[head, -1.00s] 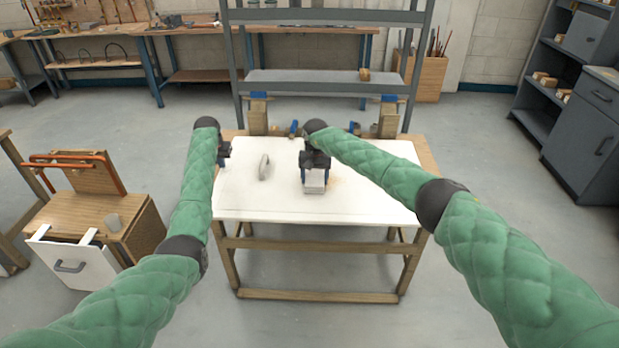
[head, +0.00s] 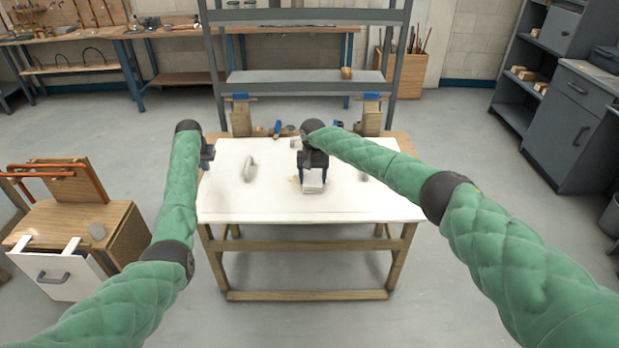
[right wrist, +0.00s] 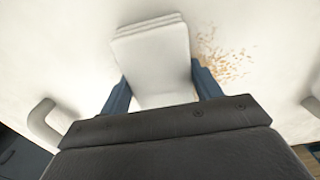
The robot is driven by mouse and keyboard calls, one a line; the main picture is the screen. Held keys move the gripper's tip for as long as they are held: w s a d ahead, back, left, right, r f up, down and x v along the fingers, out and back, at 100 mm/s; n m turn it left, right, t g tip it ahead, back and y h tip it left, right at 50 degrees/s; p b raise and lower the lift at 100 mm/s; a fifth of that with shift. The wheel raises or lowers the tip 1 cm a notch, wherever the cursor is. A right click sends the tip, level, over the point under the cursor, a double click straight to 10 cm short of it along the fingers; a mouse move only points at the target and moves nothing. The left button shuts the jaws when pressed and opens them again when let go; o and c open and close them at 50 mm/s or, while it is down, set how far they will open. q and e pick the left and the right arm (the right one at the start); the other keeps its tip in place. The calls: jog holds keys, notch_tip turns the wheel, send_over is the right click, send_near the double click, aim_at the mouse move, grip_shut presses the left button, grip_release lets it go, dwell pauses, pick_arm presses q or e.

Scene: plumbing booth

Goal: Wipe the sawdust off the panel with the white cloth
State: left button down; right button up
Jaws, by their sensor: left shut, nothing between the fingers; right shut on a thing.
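The white panel (head: 240,205) lies flat on a wooden table. The white cloth (head: 313,181) is a folded pad near the panel's middle; it also shows in the right wrist view (right wrist: 155,60). My right gripper (head: 313,176) is shut on the cloth, low over the panel; whether the cloth touches it I cannot tell. Tan sawdust (right wrist: 225,60) is scattered beside the cloth in the right wrist view, with a faint patch left of the cloth in the head view. My left gripper (head: 208,156) is shut and empty at the panel's left edge.
Clamps and wooden blocks (head: 241,122) line the back edge. A wooden cabinet (head: 75,222) stands at left.

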aim_at(283, 181)
jog(key=shift+d, duration=1.65)
jog(key=shift+d+f, duration=0.1)
jog(key=shift+d, duration=1.55)
jog(key=shift+w, duration=0.9)
jog(key=shift+a, duration=8.75)
jog(key=shift+d, duration=7.15)
